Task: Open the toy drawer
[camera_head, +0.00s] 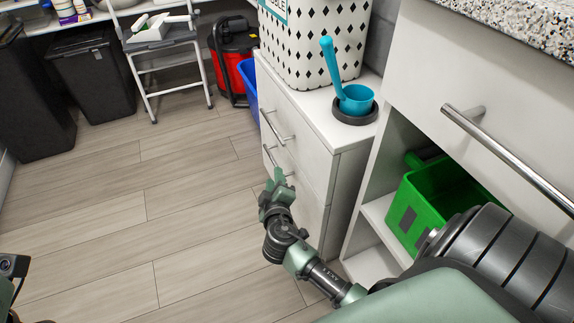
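A white cabinet (318,200) stands at centre right, with an upper drawer (296,133) and a lower drawer (300,190). Both drawer fronts look flush and closed. The upper one has a bar handle (275,127). The lower one has a bar handle (270,156) partly behind my fingers. No label shows which is the toy drawer. My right gripper (275,181) is in front of the lower drawer, with its fingertips close to the lower handle. Whether it touches the handle, or is open or shut, I cannot tell. My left gripper is out of view; only part of that arm shows at the lower left edge.
A diamond-patterned bin (314,42) and a blue scoop (332,68) in a cup stand on the cabinet. A counter with a long handle (510,160) and a green bin (440,200) are at right. The wooden floor (130,225) left of the cabinet is clear.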

